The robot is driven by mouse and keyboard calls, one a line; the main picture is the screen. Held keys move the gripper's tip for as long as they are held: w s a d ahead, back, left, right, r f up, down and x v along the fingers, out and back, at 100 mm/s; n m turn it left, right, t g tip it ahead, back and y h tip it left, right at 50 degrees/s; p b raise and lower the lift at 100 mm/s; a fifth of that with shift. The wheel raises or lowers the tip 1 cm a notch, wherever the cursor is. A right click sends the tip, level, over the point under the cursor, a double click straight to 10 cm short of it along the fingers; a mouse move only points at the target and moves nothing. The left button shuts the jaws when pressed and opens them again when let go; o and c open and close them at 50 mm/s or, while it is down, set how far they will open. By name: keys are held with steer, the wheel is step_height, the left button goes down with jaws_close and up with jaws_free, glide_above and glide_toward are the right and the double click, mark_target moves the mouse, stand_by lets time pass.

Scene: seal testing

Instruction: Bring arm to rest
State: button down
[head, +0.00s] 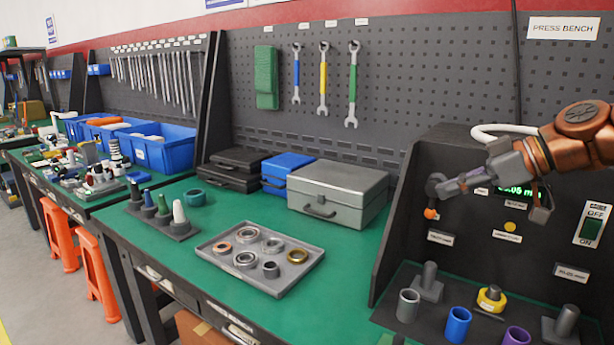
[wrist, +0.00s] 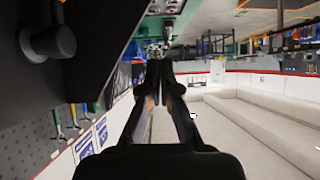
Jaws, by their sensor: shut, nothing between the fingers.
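My gripper (head: 442,188) reaches in from the right on my copper-coloured arm. It is in the air in front of the dark panel of the press bench (head: 400,262), above the green bench top.
Grey, blue and yellow cylinders stand on the bench below; the blue one (head: 458,324) is upright. A tray (head: 222,262) of rings, a silver case (head: 352,200) and a blue case (head: 285,168) are to the left. A dark lever knob (wrist: 55,42) is close in the wrist view.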

steer(key=s+a+m+g+h+p, duration=0.35)
steer(key=s+a+p, duration=0.55)
steer(key=s+a, duration=0.45)
steer(key=s+d+f+m+g+h+p, duration=0.2)
steer(key=s+d+f+m+h+p, duration=0.1)
steer(key=s, duration=0.6)
steer(key=s+d+f+m+g+h+p, duration=0.2)
steer(key=s+f+m+p, duration=0.3)
steer(key=s, duration=0.5)
steer(key=shift+d+f+h+p, duration=0.5)
steer(key=shift+f+h+p, duration=0.05)
steer(key=shift+f+p, duration=0.35)
